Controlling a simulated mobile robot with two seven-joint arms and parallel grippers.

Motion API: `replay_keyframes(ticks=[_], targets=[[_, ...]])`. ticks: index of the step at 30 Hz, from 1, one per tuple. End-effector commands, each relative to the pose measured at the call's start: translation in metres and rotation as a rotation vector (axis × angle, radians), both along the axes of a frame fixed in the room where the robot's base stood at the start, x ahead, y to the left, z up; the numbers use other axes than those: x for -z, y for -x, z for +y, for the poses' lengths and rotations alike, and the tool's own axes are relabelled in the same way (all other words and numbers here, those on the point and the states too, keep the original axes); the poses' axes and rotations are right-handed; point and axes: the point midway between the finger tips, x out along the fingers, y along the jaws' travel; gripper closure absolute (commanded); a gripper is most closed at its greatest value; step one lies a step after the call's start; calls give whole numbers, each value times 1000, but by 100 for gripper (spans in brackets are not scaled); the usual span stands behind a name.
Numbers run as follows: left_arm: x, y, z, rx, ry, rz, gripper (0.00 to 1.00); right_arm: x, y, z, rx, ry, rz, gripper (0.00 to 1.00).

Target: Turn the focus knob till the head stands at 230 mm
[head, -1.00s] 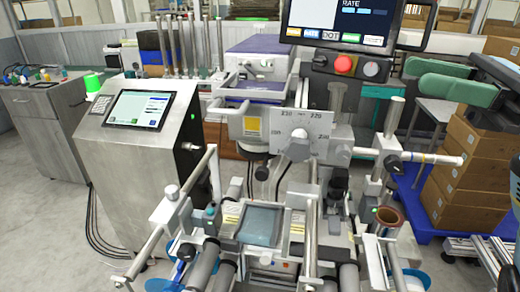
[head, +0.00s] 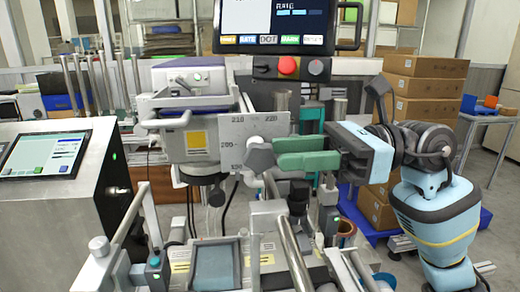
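The focus knob (head: 260,155) is a grey faceted knob at the lower middle of a pale dial plate (head: 243,128) with numbers around its edge. The numbers are too small to read surely, and I cannot tell the setting. The plate stands on the right side of the grey head (head: 188,150), which has a yellow label and a dark lower part. My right gripper (head: 276,154) has two green fingers, a little apart, pointing left at the knob from its right. The fingertips are close to the knob; contact cannot be told. My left gripper is not in view.
A screen panel (head: 280,22) with a red button (head: 288,66) hangs above. A steel cabinet with a tablet (head: 45,155) stands left. Rods and rollers (head: 290,250) lie below the head. Cardboard boxes (head: 425,92) are stacked behind my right arm.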

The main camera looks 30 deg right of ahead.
Motion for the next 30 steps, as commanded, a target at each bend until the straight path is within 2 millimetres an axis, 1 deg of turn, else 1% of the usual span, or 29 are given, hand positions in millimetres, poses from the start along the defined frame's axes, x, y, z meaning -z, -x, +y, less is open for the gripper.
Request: replay_keyframes(ticks=[1,3,9,14,21,27,29,30], targets=[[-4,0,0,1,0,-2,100,-3,-3,8,-3,-1,-4,63],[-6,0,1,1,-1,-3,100,-3,-7,17,-3,-2,-4,63],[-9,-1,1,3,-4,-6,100,-2,-17,37,-2,-2,-2,63],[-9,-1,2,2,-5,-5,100,-1,-21,43,0,0,-1,63],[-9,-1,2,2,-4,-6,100,0,-21,44,0,-1,0,63],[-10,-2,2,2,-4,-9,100,0,-20,44,-1,-1,0,89],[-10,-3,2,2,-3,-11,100,0,-20,44,-3,0,0,97],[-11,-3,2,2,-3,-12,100,0,-20,44,-3,0,0,99]])
